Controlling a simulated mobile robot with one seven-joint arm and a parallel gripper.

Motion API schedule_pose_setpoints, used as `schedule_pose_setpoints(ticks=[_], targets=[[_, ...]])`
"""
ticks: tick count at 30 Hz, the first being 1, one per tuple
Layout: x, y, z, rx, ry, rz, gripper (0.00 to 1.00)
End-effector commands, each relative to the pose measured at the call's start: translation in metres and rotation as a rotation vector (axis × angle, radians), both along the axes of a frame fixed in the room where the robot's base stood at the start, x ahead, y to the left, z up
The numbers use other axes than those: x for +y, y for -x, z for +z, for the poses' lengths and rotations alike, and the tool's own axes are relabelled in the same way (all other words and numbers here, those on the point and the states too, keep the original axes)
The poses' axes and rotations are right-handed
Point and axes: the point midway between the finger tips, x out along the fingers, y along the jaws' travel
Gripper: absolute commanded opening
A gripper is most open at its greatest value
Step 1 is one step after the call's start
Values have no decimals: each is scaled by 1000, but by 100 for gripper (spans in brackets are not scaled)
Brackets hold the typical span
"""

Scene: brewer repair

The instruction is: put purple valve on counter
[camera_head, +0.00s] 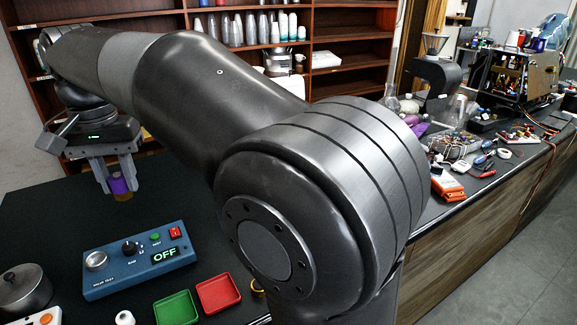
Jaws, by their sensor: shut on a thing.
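My gripper (118,184) is at the left of the head view, pointing down over the dark counter (50,215). Its fingers are shut on the purple valve (119,186), which has a purple upper part and a yellowish-brown lower part. The valve is upright between the fingertips. It looks low over the counter behind the blue test box, but I cannot tell whether it touches the surface.
A blue test box (140,265) reading OFF stands in front of the gripper. A green tray (176,308) and a red tray (218,293) lie near the front edge. A metal pot (24,290) is at left. Tools and a opened brewer (518,75) crowd the right counter.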

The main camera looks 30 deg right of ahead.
Motion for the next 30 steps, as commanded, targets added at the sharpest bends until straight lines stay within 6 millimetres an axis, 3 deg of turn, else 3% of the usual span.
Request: schedule_pose_setpoints(ticks=[8,15,23,30], targets=[[-96,-56,4,0,0,-267,3],[-217,-89,7,0,1,-553,3],[-353,-90,8,0,1,-849,3],[-474,-59,8,0,2,-1108,3]])
